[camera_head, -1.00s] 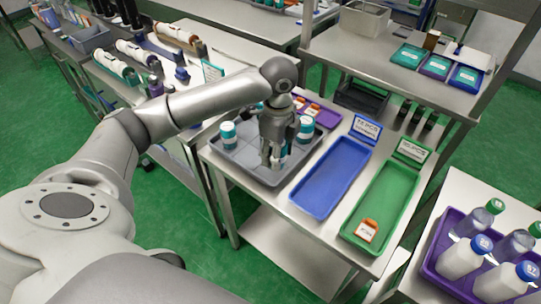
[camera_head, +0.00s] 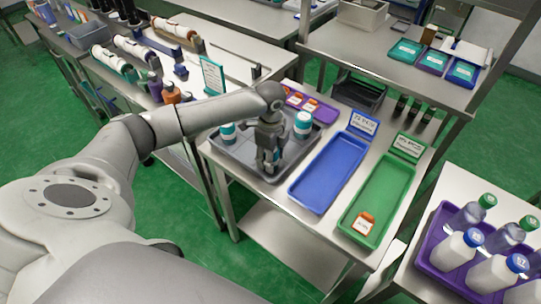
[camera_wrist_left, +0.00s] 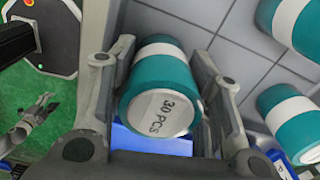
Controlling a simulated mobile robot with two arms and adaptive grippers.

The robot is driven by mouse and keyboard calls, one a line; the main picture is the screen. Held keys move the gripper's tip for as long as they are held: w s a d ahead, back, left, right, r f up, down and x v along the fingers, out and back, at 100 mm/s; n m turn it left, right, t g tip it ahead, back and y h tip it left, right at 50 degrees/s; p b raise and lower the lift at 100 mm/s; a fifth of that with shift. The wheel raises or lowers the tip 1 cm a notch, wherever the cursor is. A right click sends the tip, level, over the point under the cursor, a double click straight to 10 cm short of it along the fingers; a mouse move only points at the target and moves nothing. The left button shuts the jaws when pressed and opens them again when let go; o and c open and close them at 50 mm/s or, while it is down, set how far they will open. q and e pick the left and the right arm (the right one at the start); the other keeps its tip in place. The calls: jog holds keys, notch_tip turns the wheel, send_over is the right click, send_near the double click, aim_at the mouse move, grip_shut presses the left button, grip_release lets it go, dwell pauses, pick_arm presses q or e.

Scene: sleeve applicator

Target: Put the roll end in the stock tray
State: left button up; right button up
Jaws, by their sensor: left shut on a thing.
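My left gripper (camera_head: 271,166) points down over the grey tray (camera_head: 243,168) in the head view. Its fingers are shut on a teal and white roll, whose end reads "30 PCS" in the left wrist view (camera_wrist_left: 160,90). The gripper mostly hides this roll in the head view, and I cannot tell whether it touches the tray floor. Other teal and white rolls stand in the grey tray, one at its left (camera_head: 228,133) and one at its back right (camera_head: 303,124).
A purple tray (camera_head: 325,112) with orange pieces is behind. A purple crate (camera_head: 434,228) of bottles stands far right.

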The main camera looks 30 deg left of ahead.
pick_arm(q)
jog(key=shift+f, duration=0.1)
jog(key=o, duration=1.1)
jog(key=shift+c, duration=0.2)
notch_tip(320, 180, up, 11)
jog(key=shift+f+b, duration=0.1)
jog(key=shift+b, duration=0.8)
jog(key=shift+r, duration=0.75)
